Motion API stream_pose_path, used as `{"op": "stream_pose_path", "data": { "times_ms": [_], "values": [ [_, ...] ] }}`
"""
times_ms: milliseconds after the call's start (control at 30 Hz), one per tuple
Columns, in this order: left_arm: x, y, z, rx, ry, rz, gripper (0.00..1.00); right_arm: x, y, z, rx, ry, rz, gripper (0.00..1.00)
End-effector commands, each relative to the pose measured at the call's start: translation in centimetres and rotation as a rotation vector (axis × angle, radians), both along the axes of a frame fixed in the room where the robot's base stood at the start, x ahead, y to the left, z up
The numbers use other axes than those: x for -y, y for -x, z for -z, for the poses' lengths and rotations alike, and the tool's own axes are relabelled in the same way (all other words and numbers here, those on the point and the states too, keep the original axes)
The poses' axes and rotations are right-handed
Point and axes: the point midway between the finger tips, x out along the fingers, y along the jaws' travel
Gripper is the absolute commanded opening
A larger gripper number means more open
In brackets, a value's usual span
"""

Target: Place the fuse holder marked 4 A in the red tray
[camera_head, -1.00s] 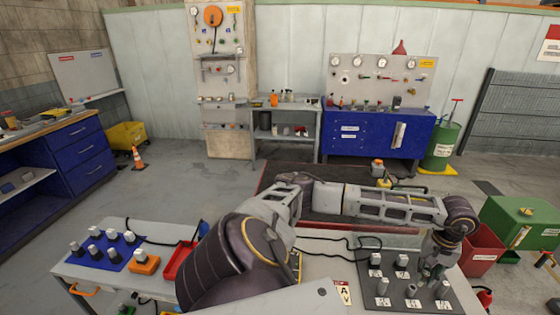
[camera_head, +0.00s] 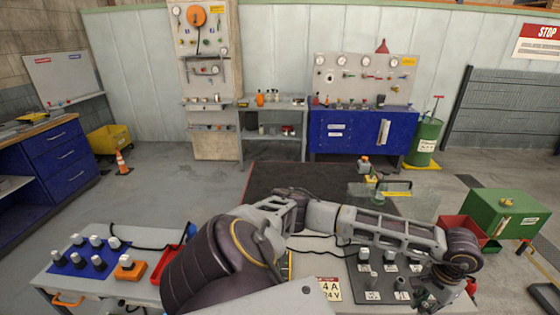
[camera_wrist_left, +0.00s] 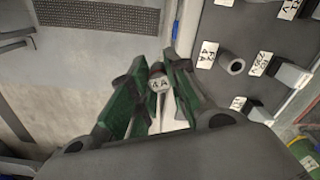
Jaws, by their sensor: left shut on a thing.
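My left gripper (camera_head: 430,298) is at the right edge of the dark fuse panel (camera_head: 358,291), partly hidden by its wrist. In the head view this holder cannot be made out. The red tray (camera_head: 167,268) lies on the left part of the bench, partly hidden by my left arm. My right gripper is not in view.
Several fuse holders stand on the panel, with white labels. A 4 A 24 V card (camera_head: 329,289) lies left of it. A blue mat (camera_head: 73,268) with several holders and an orange block (camera_head: 129,268) lie left of the tray. A red bin (camera_head: 455,229) stands behind the wrist.

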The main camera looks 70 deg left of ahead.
Motion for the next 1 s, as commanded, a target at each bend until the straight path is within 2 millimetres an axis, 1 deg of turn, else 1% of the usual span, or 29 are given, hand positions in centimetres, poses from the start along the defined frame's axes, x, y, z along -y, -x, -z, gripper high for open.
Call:
{"op": "stream_pose_path", "data": {
  "times_ms": [33, 100, 167, 200, 300, 700, 1000],
  "values": [
    [0.8, 0.6, 0.7, -0.003, 0.0, 0.011, 0.0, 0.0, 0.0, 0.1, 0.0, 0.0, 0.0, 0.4],
    [1.6, 1.2, 1.5, -0.003, 0.001, 0.021, 0.0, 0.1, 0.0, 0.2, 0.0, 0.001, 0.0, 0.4],
    [2.0, 1.7, 2.2, -0.002, 0.0, 0.023, 0.0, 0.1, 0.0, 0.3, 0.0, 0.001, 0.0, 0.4],
    [1.8, 1.8, 2.3, 0.0, 0.0, 0.02, 0.0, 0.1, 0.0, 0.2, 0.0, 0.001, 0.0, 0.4],
    [1.8, 1.6, 1.2, 0.001, 0.0, 0.019, 0.0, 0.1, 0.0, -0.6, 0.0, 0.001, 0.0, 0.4],
    [1.8, 1.6, -1.1, 0.0, -0.001, 0.019, 0.0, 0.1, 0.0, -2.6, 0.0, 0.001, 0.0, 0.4],
    [1.8, 1.7, -1.9, 0.0, -0.001, 0.019, 0.0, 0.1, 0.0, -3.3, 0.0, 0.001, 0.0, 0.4]
  ]
}}
